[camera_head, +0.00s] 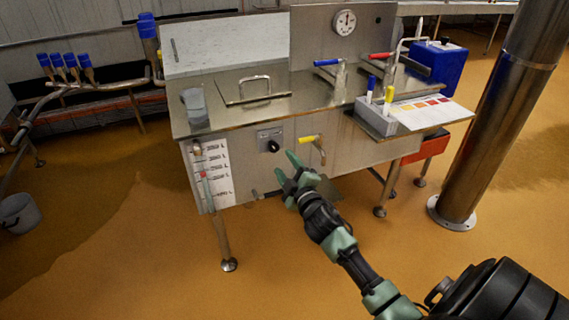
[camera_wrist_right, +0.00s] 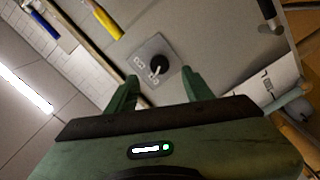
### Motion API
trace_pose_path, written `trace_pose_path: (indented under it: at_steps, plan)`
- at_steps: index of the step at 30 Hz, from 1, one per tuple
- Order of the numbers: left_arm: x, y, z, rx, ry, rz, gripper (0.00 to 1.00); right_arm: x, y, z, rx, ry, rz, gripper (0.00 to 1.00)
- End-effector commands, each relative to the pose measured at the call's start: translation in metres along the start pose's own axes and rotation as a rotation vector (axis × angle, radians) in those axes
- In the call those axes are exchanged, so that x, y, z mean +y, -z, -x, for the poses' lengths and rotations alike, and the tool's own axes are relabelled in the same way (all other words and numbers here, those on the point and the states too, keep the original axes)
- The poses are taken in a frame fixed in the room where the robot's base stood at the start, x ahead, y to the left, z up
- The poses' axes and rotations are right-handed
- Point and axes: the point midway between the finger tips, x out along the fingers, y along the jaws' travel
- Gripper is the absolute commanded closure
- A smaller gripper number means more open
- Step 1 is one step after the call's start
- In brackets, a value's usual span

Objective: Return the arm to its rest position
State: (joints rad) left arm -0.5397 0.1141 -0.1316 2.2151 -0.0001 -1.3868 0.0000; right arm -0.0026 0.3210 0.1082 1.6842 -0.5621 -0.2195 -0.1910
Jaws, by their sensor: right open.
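My right arm comes in from the lower right in the head view. Its green gripper (camera_head: 287,170) is open and empty in front of the steel vat's front panel. A black rotary knob (camera_head: 273,146) on a small plate sits on that panel, just above and left of the fingertips. In the right wrist view the knob (camera_wrist_right: 158,65) shows beyond and between the two spread fingers (camera_wrist_right: 160,90), apart from them. My left gripper is not in view.
The steel vat (camera_head: 243,112) carries a yellow-handled valve (camera_head: 311,139) right of the knob and a level scale (camera_head: 212,175) at left. A grey holder (camera_head: 377,118) stands on its right end. A steel column (camera_head: 500,115) rises at right. Open floor lies in front.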

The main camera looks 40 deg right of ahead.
Motion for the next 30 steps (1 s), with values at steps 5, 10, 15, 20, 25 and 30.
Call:
trace_pose_path:
  at_steps: [5, 10, 15, 20, 25, 30]
  plan:
    - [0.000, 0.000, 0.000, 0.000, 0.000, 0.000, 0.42, 0.000, 0.000, 0.000, 0.000, 0.000, -0.001, 0.48]
    - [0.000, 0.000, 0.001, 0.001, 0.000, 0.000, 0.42, -0.002, 0.000, 0.001, -0.004, 0.004, -0.005, 0.48]
    - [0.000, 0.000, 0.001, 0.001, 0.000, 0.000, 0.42, -0.041, -0.012, 0.030, -0.111, 0.096, -0.110, 0.48]
    - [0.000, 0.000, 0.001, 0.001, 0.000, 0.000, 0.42, -0.120, -0.027, 0.107, -0.347, 0.309, -0.311, 0.48]
    - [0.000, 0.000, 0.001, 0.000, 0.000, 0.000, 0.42, -0.185, -0.027, 0.199, -0.577, 0.536, -0.465, 0.48]
    - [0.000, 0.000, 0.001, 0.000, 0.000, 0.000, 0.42, -0.218, -0.018, 0.265, -0.723, 0.692, -0.541, 0.48]
